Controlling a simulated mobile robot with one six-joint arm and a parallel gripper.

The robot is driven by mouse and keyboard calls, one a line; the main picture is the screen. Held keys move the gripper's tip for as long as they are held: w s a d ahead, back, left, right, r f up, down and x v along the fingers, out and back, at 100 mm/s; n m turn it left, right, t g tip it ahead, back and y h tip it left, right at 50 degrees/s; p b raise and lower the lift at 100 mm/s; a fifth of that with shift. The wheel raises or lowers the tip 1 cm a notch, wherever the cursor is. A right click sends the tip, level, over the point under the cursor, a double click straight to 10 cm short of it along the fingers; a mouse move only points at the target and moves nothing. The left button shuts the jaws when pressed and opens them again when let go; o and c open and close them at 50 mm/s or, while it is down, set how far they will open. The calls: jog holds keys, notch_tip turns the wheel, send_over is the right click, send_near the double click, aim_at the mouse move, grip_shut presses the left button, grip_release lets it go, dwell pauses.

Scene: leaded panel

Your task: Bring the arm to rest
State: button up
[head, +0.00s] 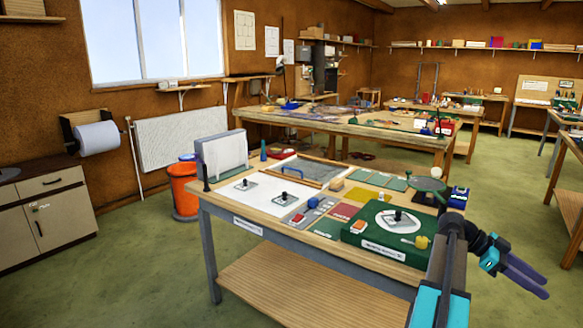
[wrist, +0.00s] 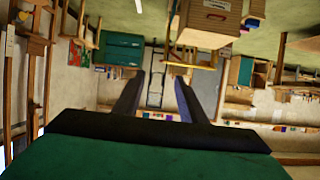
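My arm rises at the right of the head view, over the front right corner of the near workbench (head: 285,237). My gripper (head: 543,286) points to the right and slightly down, out past the bench's right end and above the open floor. In the wrist view my gripper (wrist: 158,82) shows two dark fingers spread well apart with nothing between them. It is open, empty and touching nothing that I can see.
The bench carries a green box (head: 385,234), a white board (head: 268,195) and several small tools. An orange bin (head: 184,190) stands at its left. More workbenches (head: 350,128) stand behind. Green floor (head: 505,205) lies clear around my gripper.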

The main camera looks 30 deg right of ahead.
jog(key=w+a+f+n+t+h, duration=0.1)
jog(key=w+a+f+n, duration=0.1)
jog(key=w+a+f, duration=0.5)
jog(key=w+a+f+n+h, duration=0.1)
jog(key=w+f+n+h, duration=0.3)
jog(key=w, duration=0.6)
jog(key=w+a+f+n+t+y, duration=0.1)
jog(key=w+a+f+n+t, duration=0.15)
jog(key=w+a+f, duration=0.45)
jog(key=w+a+f+n+t+y, duration=0.1)
jog(key=w+a+f+n, duration=0.15)
jog(key=a+f, duration=0.85)
jog(key=s+a+f+n+t+y, duration=0.1)
jog(key=s+a+f+n+y, duration=0.15)
jog(key=a+f+n, duration=1.05)
jog(key=s+a+f+n+y, duration=0.2)
jog(key=a+f, duration=0.3)
jog(key=a, duration=0.4)
jog(key=s+a+f+n+y, duration=0.2)
jog(key=s+a+f, duration=0.3)
jog(key=a, duration=0.4)
jog(key=s+a+f+n+t+y, duration=0.1)
jog(key=s+a+f+n+y, duration=0.1)
jog(key=a, duration=0.7)
notch_tip(320, 180, down, 4)
jog(key=shift+s+a+r+n, duration=0.15)
jog(key=shift+s+n, duration=0.45)
jog(key=shift+s, duration=0.65)
